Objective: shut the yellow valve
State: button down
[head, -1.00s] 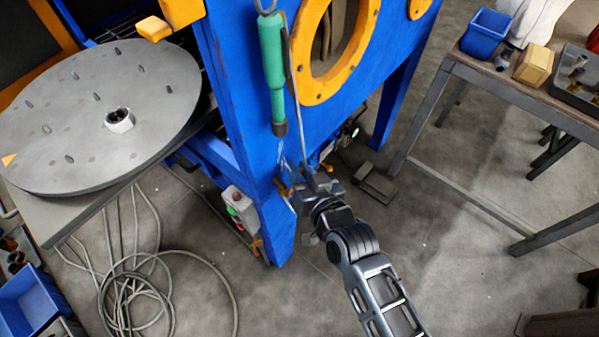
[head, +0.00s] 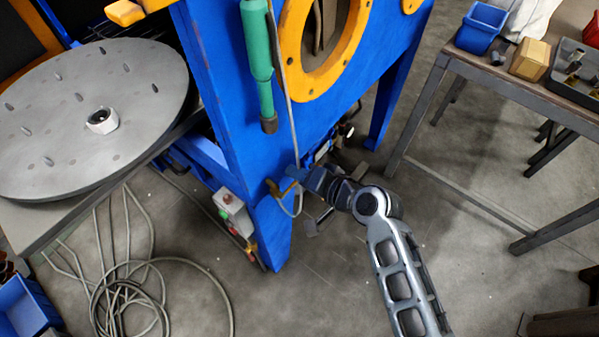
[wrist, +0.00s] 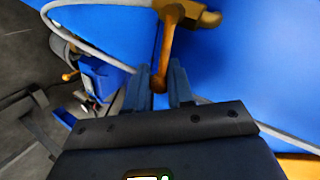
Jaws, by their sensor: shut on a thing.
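The yellow valve (head: 281,188) is on the lower front leg of the blue drum blaster, beside a thin grey hose. In the wrist view the valve's yellow-brown lever (wrist: 166,50) runs down from a thicker head at the top. My gripper (wrist: 160,92) has one finger on each side of the lever's lower end and is shut on it. In the head view my gripper (head: 300,178) reaches the valve from the right; its fingers hide part of the valve.
The grey hose (wrist: 92,5) loops close around the valve and my fingers. A control box (head: 231,210) with buttons is on the leg to the left. A green cylinder (head: 258,60) hangs above. Coiled cable (head: 150,300) lies on the floor. A workbench (head: 440,62) stands right.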

jog(key=shift+f+m+g, duration=0.3)
jog(key=shift+f, duration=0.05)
dwell(0.3)
jog(key=c, duration=1.3)
grip_release()
jog(key=shift+r, duration=0.1)
jog(key=v, duration=0.7)
jog(key=shift+s+d, duration=0.25)
jog(key=shift+d, duration=0.1)
